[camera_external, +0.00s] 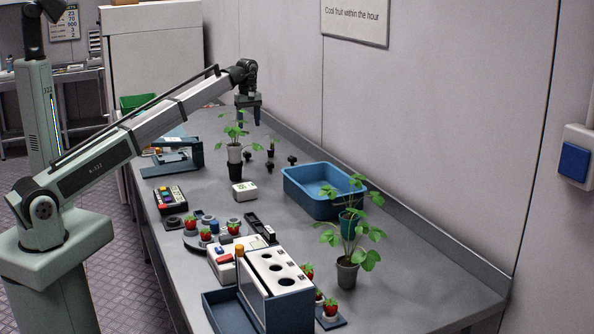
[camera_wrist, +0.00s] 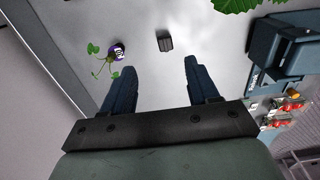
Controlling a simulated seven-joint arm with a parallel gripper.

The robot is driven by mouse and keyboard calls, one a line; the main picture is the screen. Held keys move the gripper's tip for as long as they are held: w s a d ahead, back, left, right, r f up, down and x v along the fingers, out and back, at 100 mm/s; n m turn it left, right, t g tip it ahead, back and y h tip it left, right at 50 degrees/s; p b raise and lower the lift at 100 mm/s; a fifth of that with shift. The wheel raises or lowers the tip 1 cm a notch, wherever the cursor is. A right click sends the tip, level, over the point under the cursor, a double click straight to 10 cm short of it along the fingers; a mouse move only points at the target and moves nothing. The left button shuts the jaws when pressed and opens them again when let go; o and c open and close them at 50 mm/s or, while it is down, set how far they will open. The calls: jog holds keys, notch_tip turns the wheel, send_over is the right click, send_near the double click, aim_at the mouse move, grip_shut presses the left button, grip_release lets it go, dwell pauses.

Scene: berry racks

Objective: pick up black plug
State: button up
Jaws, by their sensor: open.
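Several small black plug-like pieces stand on the grey bench below and right of my gripper in the external view; one black plug (camera_external: 292,160) is nearest the wall, and another (camera_external: 269,168) is closer to the front. My gripper (camera_external: 248,122) is open and empty, pointing down above the bench near the wall. In the wrist view my gripper (camera_wrist: 160,67) has its fingers spread. A small dark ridged block (camera_wrist: 164,41) lies on the bench beyond and between the fingertips; I cannot tell if it is one of the black plugs.
A potted plant (camera_external: 235,153) stands close under the gripper. A blue tray (camera_external: 308,201) lies right. A blue-grey device (camera_external: 181,157) stands left. The wall is close behind.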

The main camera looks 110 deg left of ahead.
jog(key=s, duration=0.2)
send_over(247, 152)
jog(key=shift+n, duration=0.3)
jog(key=f, duration=0.7)
jog(key=shift+s+d+f, duration=0.15)
jog(key=shift+s+f, duration=0.05)
jog(key=shift+f, duration=0.15)
jog(key=shift+w+f, duration=0.15)
jog(key=shift+f, duration=1.35)
jog(key=shift+w+f, duration=0.1)
jog(key=shift+f, duration=1.4)
jog(key=c, duration=1)
